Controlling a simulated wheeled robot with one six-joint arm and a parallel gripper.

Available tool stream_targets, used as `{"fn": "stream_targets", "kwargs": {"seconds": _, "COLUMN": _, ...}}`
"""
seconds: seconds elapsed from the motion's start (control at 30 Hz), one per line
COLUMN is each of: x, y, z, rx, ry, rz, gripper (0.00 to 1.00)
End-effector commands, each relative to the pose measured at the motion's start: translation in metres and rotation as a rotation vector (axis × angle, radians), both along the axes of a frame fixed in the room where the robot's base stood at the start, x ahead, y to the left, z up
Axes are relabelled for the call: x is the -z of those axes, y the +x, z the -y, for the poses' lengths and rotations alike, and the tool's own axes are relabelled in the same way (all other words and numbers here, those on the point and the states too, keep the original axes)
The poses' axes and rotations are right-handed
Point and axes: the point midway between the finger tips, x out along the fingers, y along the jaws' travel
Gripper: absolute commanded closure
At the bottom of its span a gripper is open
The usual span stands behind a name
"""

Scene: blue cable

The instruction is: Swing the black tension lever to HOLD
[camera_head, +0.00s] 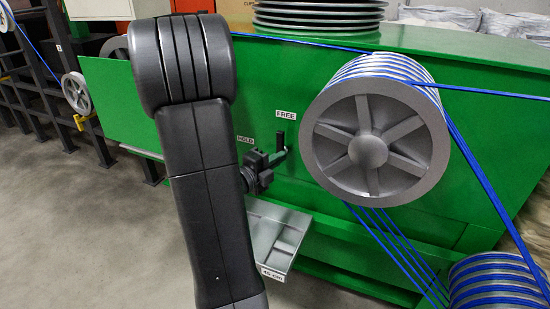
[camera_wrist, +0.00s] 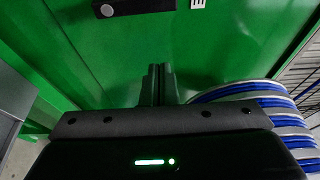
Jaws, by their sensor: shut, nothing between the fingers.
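The black tension lever (camera_head: 280,141) stands upright on the green machine face, just under the FREE label (camera_head: 286,115). The HOLD label (camera_head: 245,139) is to its lower left. In the wrist view the lever (camera_wrist: 140,5) is a dark bar at the top edge, with a light round spot at its left end; the frame cuts it off. My gripper (camera_wrist: 160,72) is shut and empty, its fingertips pointing toward the green panel and apart from the lever in that picture. In the head view my arm hides much of the gripper, which is near the lever's lower end.
A large grey pulley (camera_head: 368,150) with blue cable is close to the right of the lever. A grey tray (camera_head: 275,243) juts out below. Another blue-wound drum (camera_head: 495,285) is at the lower right. Open floor (camera_head: 95,235) lies to the left.

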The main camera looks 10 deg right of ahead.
Motion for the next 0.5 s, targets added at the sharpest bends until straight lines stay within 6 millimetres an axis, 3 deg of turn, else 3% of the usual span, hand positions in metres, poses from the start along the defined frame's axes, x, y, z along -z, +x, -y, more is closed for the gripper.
{"fn": "stream_targets", "kwargs": {"seconds": 0.37, "x": 0.001, "y": 0.044, "z": 0.061, "rx": 0.005, "ry": 0.001, "rz": 0.001, "gripper": 1.0}}
{"fn": "stream_targets", "kwargs": {"seconds": 0.5, "x": 0.0, "y": 0.058, "z": 0.044, "rx": -0.004, "ry": 0.0, "rz": 0.0, "gripper": 1.0}}
